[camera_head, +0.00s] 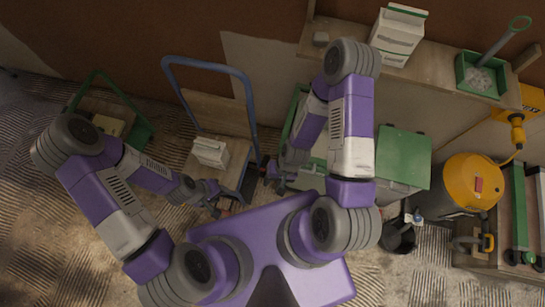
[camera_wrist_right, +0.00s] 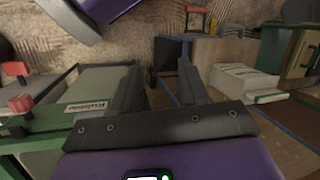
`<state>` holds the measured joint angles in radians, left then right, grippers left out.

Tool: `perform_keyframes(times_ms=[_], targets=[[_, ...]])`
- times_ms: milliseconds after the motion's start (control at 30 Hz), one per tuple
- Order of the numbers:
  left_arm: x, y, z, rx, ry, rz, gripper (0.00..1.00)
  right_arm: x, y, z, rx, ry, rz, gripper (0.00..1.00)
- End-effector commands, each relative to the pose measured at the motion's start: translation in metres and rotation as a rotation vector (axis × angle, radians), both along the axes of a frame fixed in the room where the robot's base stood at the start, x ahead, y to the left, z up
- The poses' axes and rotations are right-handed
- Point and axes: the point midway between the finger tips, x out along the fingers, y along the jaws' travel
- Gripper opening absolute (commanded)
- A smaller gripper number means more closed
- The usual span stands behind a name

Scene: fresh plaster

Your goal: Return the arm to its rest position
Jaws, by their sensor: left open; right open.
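My left gripper (camera_head: 215,205) hangs in front of the blue-handled trolley, its jaws open with nothing seen between them. My right gripper (camera_head: 272,178) is just right of the trolley, near the left side of the green-edged container. In the right wrist view my right gripper's dark fingers (camera_wrist_right: 162,75) stand apart, with nothing held between them. Both arms are bent over my purple base. A white package (camera_head: 210,152) lies on the trolley and also shows right of the fingers in the wrist view (camera_wrist_right: 243,79).
The blue trolley handle (camera_head: 212,66) rises behind the package. A green-lidded bin (camera_head: 403,155), black bucket (camera_head: 398,240) and yellow vacuum (camera_head: 472,183) stand right. A wall shelf (camera_head: 440,75) holds a white bag (camera_head: 397,35) and green tray (camera_head: 480,74). Floor at lower left is clear.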

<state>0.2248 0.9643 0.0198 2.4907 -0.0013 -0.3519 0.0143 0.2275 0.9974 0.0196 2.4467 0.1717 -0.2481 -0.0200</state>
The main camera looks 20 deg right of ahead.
Motion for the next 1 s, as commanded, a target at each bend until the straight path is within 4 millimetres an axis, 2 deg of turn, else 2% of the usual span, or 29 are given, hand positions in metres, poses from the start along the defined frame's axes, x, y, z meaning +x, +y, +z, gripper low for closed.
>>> perform_keyframes(times_ms=[100,233,1000], targets=[[0.0,0.0,0.0,0.0,0.0,0.0,0.4,0.009,0.0012,0.0082,0.013,-0.1,0.064,0.45],[0.0,0.0,-0.0001,0.0,0.0,0.0,0.4,0.0134,0.0026,0.0118,0.022,-0.144,0.09,0.45],[0.0,0.0,0.0,0.0,0.0,0.0,0.4,0.0134,0.0028,0.0116,0.022,-0.144,0.091,0.45]])
